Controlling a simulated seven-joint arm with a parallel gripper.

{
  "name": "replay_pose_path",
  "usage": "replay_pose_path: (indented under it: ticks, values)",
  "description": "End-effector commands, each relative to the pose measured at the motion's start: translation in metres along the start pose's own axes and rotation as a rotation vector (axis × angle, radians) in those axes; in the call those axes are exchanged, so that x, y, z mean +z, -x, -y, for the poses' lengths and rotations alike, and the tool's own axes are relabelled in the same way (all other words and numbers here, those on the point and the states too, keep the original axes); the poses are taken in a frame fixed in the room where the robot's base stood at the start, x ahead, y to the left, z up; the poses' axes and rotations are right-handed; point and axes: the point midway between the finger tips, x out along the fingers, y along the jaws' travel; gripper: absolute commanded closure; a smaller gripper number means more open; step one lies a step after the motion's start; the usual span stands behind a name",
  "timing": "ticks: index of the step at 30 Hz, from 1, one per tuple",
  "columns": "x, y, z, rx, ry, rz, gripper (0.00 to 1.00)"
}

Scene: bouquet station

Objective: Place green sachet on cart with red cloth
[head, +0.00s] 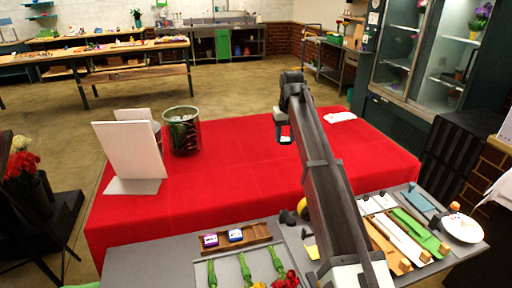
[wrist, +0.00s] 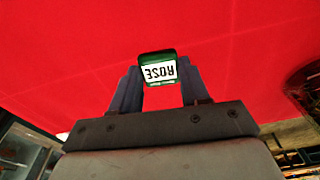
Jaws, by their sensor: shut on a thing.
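My gripper (wrist: 159,82) is shut on the green sachet (wrist: 157,56), whose white label reads "ROSE" upside down in the wrist view. The sachet is between the two fingertips. The cart with the red cloth (head: 235,185) spans the middle of the head view, and red cloth fills most of the wrist view behind the sachet. In the head view my gripper (head: 284,135) is over the right part of the red cloth. I cannot tell whether the sachet touches the cloth.
On the red cloth stand a white folded card (head: 130,150), a metal tin (head: 182,132) and, at the far right, a white cloth (head: 340,116). In front, a grey table (head: 150,265) holds a wooden tray (head: 250,235), flowers and tools. The middle of the red cloth is clear.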

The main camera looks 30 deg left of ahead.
Motion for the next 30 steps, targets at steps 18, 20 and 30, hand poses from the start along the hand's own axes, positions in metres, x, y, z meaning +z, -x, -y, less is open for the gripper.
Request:
replay_pose_path:
  ticks: [18,20,30]
  values:
    - [0.004,-0.054,0.0,-0.003,0.088,0.002,0.83]
    - [0.004,-0.06,0.0,-0.003,0.088,0.002,0.83]
    - [0.008,-0.092,0.0,-0.003,0.087,0.002,0.83]
